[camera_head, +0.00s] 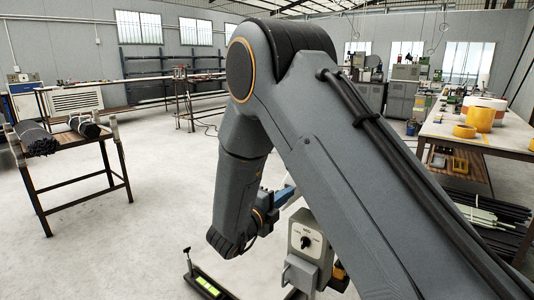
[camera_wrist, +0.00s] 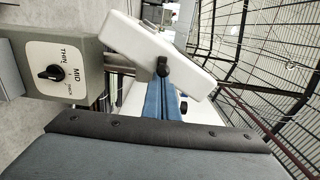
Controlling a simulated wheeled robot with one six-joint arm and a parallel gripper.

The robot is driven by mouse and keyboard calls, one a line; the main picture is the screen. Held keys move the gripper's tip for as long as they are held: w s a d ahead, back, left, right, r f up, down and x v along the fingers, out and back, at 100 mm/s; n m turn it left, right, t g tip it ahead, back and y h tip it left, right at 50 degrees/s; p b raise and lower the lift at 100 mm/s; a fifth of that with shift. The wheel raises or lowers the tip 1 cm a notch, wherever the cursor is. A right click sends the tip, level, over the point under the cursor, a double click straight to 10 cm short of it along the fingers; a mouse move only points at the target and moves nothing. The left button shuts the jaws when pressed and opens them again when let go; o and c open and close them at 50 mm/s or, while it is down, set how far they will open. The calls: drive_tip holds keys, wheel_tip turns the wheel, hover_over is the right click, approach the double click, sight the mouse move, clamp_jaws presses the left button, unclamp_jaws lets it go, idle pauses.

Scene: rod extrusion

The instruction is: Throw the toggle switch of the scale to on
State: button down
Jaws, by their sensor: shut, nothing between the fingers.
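In the wrist view a white tilted box (camera_wrist: 160,45), which looks like the scale's head, has a small black knob or toggle (camera_wrist: 163,67) on its lower edge. My gripper (camera_wrist: 160,84) has its blue fingers together and empty, with the tips right at the black toggle. I cannot tell whether they touch it or which way the toggle is set. In the head view my gripper (camera_head: 285,194) shows beyond my arm, which hides most of the white box.
A grey box with a black rotary dial (camera_head: 305,242) stands just beside the gripper; its dial (camera_wrist: 51,73) also shows in the wrist view. A table with black rods (camera_head: 35,139) is at left, a workbench with yellow rolls (camera_head: 481,118) at right. The floor at left is clear.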

drive_tip(key=shift+d, duration=0.35)
drive_tip(key=c, duration=2)
unclamp_jaws()
drive_tip(key=v, duration=0.7)
drive_tip(key=shift+s+a+b, duration=0.3)
